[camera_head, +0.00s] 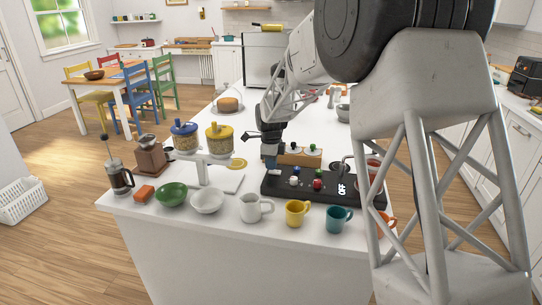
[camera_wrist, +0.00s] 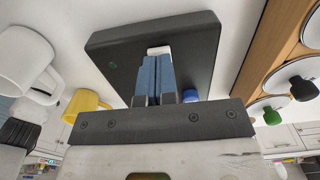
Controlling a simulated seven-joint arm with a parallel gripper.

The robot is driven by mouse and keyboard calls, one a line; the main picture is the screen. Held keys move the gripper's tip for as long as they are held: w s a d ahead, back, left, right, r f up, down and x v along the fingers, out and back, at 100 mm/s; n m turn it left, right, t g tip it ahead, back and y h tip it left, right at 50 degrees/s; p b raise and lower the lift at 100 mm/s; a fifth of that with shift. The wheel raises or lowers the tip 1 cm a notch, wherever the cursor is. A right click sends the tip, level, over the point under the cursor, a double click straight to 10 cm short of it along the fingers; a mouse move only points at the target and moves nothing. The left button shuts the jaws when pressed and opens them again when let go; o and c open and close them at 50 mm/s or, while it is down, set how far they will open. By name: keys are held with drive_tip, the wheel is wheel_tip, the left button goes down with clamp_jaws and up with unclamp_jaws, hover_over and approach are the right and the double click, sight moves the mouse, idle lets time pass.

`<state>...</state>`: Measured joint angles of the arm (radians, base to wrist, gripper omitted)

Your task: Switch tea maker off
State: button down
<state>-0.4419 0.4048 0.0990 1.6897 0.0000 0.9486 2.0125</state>
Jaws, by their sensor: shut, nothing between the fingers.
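A long black appliance base (camera_head: 350,197), apparently the tea maker, lies on the white counter with a white "OFF" marking (camera_head: 342,188) near its right end. A glass vessel of reddish-brown liquid (camera_head: 374,170) stands at its right, partly behind my arm. A white knob (camera_head: 294,181) and a red knob (camera_head: 317,184) are on its top. My gripper (camera_head: 271,166) is shut and empty over the base's left end. In the wrist view my blue fingers (camera_wrist: 157,75) are together in front of the black base (camera_wrist: 112,45). Contact is unclear.
White (camera_head: 251,208), yellow (camera_head: 297,212) and teal (camera_head: 338,219) mugs line the front edge. A wooden rack (camera_head: 300,157) stands behind the base. A white stand with blue-lidded (camera_head: 185,138) and yellow-lidded (camera_head: 219,139) jars is left of my gripper.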

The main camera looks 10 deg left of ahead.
drive_tip(key=shift+f, duration=0.35)
drive_tip(key=shift+f, duration=0.1)
